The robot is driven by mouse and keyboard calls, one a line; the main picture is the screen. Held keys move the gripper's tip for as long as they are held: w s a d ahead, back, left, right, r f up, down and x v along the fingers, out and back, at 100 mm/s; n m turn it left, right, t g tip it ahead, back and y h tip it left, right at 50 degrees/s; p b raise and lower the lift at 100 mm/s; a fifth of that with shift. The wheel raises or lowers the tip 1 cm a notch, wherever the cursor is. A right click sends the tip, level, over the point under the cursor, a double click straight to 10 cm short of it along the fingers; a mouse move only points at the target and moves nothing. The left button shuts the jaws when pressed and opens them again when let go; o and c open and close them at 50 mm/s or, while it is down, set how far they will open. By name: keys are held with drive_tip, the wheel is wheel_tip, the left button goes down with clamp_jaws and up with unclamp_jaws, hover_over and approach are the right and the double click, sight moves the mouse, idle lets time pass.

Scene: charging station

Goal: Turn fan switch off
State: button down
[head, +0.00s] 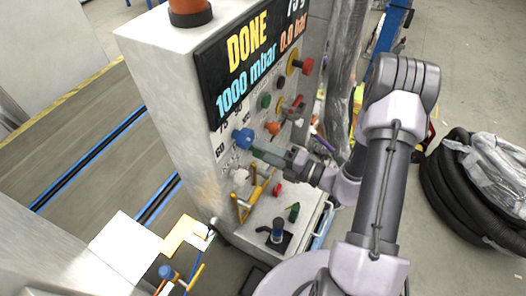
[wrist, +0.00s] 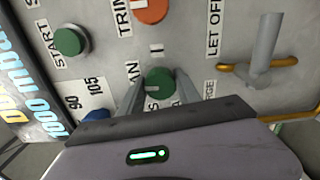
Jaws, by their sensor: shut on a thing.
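The fan switch is a round green knob (wrist: 160,82) on the grey panel in the wrist view. A partly covered label ending in "AN" is left of it and an "I" mark is above it. A pale mark on the knob points left, towards that label. My gripper (wrist: 159,88) has one finger on each side of the knob and is shut on it. In the head view my gripper (head: 263,154) reaches the panel from the right, beside the blue knob, and largely hides the switch.
The panel (head: 165,90) carries a display reading "DONE". Near my gripper are a blue knob (head: 243,139), an orange knob (wrist: 152,9), a green START button (wrist: 68,42) and a grey lever (wrist: 265,48) by "LET OFF". Black hoses (head: 455,200) lie on the floor at right.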

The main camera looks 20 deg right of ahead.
drive_tip(key=shift+n, duration=0.5)
drive_tip(key=c, duration=0.9)
unclamp_jaws()
drive_tip(key=shift+o, duration=0.2)
drive_tip(key=p+v, duration=0.1)
drive_tip(key=v, duration=1.6)
drive_tip(key=shift+d, duration=0.2)
drive_tip(key=shift+s+r, duration=0.1)
drive_tip(key=shift+s, duration=0.05)
